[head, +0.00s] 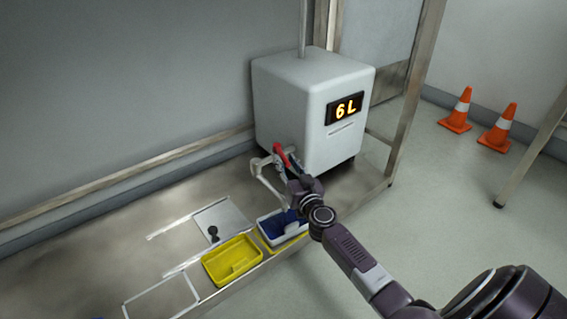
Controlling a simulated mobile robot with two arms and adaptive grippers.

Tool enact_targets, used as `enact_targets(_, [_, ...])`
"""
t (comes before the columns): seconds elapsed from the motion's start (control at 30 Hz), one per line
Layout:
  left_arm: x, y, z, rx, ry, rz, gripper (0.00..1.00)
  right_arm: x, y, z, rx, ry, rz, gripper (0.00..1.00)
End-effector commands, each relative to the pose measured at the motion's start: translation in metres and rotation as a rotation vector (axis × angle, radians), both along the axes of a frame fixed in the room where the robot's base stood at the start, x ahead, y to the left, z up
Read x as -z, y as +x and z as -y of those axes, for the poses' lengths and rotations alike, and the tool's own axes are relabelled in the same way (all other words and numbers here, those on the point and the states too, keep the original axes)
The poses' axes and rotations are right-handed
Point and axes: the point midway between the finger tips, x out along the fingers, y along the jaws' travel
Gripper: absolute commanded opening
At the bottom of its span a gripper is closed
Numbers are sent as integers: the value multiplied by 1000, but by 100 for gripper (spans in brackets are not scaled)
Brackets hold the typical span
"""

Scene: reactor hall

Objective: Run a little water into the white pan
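A white water tank (290,100) with an orange "6 L" display stands on the metal bench. A red tap lever (281,155) and a pale curved spout (258,172) are at its front left. The white pan (262,232) sits below the spout at the bench's front edge. Its inside looks blue; I cannot tell whether that is water. My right gripper (290,172) is at the red lever, right above the pan. Its fingers are small and partly hidden, so I cannot tell whether they grip the lever. My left gripper is out of view.
A yellow tray (231,262) stands left of the white pan, with more yellow under the pan's edge. A grey plate with a black knob (213,233) lies behind it. White outlines mark the bench (110,232). Two orange cones (460,108) stand on the floor at right.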

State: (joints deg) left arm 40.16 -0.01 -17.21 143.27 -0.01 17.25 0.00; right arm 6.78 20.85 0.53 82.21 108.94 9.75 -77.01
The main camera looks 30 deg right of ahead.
Motion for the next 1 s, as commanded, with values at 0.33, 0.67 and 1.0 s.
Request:
enact_targets(0.33, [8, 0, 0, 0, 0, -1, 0, 0, 17, 4, 0, -1, -1, 30])
enact_targets(0.67, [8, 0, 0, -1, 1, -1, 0, 0, 17, 4, -1, -1, 0, 10])
enact_targets(1.0, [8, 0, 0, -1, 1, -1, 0, 0, 17, 4, -1, 0, 0, 0])
